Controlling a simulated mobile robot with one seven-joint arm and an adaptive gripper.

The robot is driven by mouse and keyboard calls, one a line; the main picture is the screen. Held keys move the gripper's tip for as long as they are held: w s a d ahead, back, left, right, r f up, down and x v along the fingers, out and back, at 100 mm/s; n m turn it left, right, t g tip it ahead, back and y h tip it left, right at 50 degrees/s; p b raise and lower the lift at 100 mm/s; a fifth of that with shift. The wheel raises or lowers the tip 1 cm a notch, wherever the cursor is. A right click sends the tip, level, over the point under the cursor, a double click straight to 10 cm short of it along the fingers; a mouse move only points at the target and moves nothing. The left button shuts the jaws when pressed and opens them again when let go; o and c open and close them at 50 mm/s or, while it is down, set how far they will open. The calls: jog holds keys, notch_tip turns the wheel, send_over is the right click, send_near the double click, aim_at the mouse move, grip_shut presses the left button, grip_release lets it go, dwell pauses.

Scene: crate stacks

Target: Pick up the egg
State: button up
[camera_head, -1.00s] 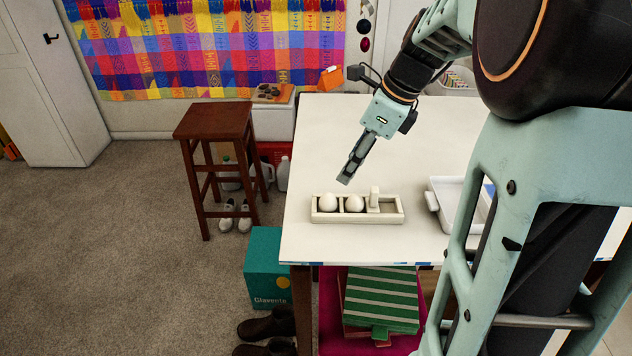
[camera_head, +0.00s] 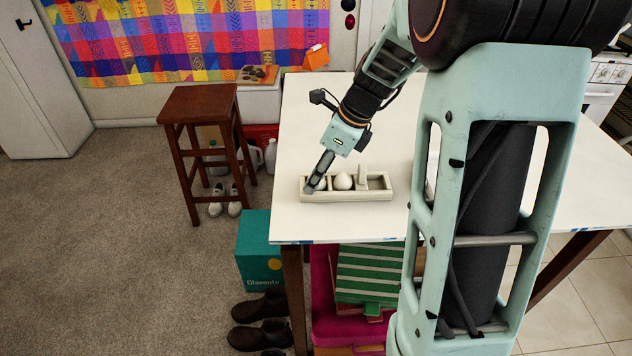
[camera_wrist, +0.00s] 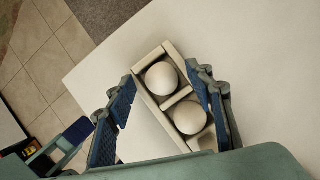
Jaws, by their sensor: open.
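Two white eggs sit in separate compartments of a cream tray on the white table. In the head view the left egg (camera_head: 321,184) is partly hidden by my gripper (camera_head: 312,190), and the other egg (camera_head: 343,181) stands to its right. The tray (camera_head: 376,195) has an upright handle right of the eggs. In the wrist view, the farther egg (camera_wrist: 162,79) and the nearer egg (camera_wrist: 189,117) lie between my open fingers (camera_wrist: 165,100), one on each side of the tray (camera_wrist: 142,68). My gripper is empty. I cannot tell whether a finger touches the egg or tray.
The white table (camera_head: 300,110) is clear behind and left of the tray. A brown wooden stool (camera_head: 199,105) stands left of the table. A teal box (camera_head: 259,250) and dark shoes (camera_head: 262,308) are on the floor near its front left leg.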

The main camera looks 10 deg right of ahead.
jog(key=c, duration=0.8)
jog(key=shift+r, duration=0.1)
